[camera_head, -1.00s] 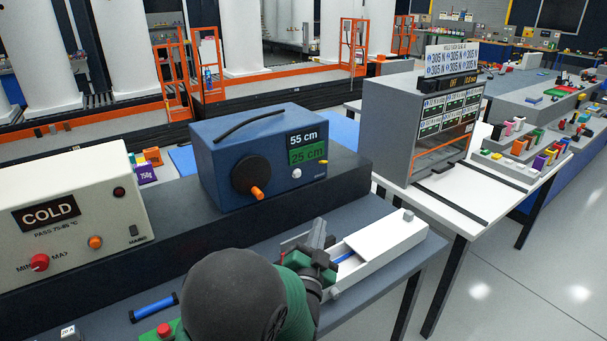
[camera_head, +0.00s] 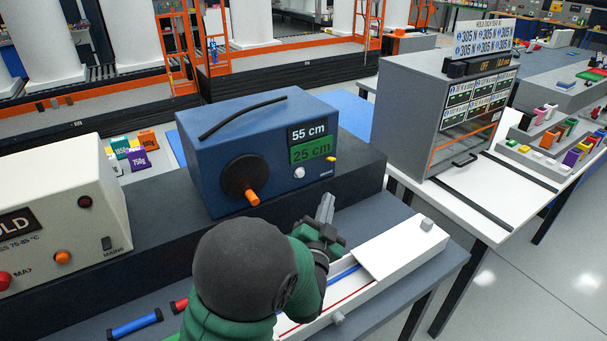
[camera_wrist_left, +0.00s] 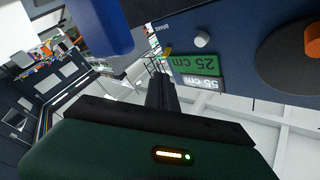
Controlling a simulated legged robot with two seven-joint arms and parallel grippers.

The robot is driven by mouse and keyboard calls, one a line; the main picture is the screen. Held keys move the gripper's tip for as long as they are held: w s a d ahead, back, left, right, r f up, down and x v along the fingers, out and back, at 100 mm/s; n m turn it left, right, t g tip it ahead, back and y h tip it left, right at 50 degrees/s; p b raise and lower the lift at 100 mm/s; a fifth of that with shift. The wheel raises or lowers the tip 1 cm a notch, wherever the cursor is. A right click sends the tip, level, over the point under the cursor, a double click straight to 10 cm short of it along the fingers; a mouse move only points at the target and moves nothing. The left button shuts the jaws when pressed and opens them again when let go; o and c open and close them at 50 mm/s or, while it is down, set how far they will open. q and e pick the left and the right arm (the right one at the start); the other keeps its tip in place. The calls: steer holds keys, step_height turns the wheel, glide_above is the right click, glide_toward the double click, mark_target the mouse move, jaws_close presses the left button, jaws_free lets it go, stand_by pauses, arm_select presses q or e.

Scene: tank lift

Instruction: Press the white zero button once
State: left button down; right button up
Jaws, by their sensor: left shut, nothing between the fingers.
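The white zero button (camera_head: 299,172) is a small round knob on the front of the blue box (camera_head: 225,130), below the green display reading 25 cm. It also shows in the left wrist view (camera_wrist_left: 201,39), where the box appears upside down. My left gripper (camera_head: 327,205) is shut and empty, below and to the right of the button, apart from it. In the left wrist view my shut fingers (camera_wrist_left: 160,85) point toward the box front, with the button beyond them. My right gripper is not in view.
The box has an orange crank handle (camera_head: 252,197) left of the button and a yellow brake lever (camera_head: 331,159) to its right. A white tray with a slide (camera_head: 405,245) lies under my left arm.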

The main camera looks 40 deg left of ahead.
mark_target(300, 174)
arm_select(q)
steer(key=w+a, duration=0.3)
steer(key=a, duration=0.5)
steer(key=shift+w+a, duration=0.15)
steer(key=shift+a, duration=0.1)
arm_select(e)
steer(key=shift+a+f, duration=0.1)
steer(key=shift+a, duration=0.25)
arm_select(q)
steer(key=shift+d, duration=0.25)
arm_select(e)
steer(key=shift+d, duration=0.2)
arm_select(q)
steer(key=shift+a, duration=0.1)
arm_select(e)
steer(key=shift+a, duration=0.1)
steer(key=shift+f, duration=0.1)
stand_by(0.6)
arm_select(q)
steer(key=shift+w+a+b, duration=0.15)
steer(key=shift+a+b, duration=0.15)
steer(key=shift+a, duration=0.05)
